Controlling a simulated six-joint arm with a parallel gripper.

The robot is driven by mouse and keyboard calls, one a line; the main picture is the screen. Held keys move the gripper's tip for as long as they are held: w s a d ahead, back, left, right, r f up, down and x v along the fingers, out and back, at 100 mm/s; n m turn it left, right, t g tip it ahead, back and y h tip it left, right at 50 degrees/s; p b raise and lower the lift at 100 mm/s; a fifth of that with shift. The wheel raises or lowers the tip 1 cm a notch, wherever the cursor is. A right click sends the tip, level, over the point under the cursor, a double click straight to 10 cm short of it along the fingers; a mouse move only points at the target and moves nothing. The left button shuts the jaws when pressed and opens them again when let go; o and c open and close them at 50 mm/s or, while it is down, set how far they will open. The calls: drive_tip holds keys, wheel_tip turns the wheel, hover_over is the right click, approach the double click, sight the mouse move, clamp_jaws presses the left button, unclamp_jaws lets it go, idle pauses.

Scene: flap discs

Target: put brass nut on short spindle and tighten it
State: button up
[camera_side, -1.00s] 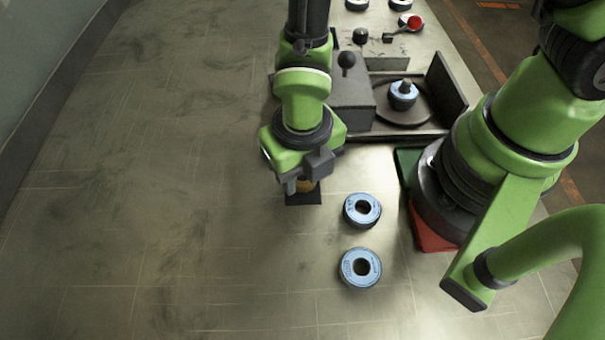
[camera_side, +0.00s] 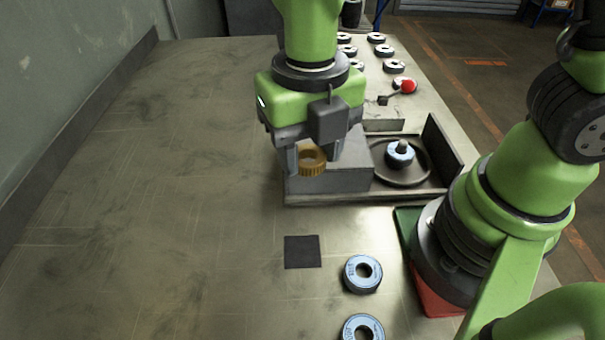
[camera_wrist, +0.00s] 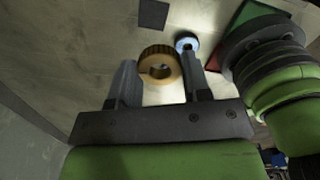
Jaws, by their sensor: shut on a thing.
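My gripper (camera_side: 313,154) is shut on the brass nut (camera_side: 312,168), a ribbed, ring-shaped piece held up above the table in front of the grey block. In the wrist view the nut (camera_wrist: 147,70) sits between the two fingers of my gripper (camera_wrist: 158,64), its hole visible. A spindle (camera_side: 403,144) sticks up a short way through a blue-labelled disc (camera_side: 400,157) on a round dark plate (camera_side: 418,180). It stands to the right of my gripper, apart from the nut. I see no nut on this spindle.
A grey block (camera_side: 350,180) stands behind my gripper and a dark upright wall (camera_side: 440,155) right of the plate. A red-knobbed lever (camera_side: 408,86) and several discs are farther back. Two discs (camera_side: 363,274) and a dark square (camera_side: 303,252) lie in front. The left table is clear.

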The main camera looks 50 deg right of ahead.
drive_tip(key=w+d+m, duration=0.2)
drive_tip(key=d+m, duration=0.1)
drive_tip(key=d, duration=0.4)
drive_tip(key=m, duration=0.8)
hover_over(403, 142)
wheel_tip(403, 142, down, 4)
drive_tip(key=shift+d+r, duration=0.1)
drive_tip(key=shift+f, duration=2.4)
drive_tip(key=shift+f, duration=1.1)
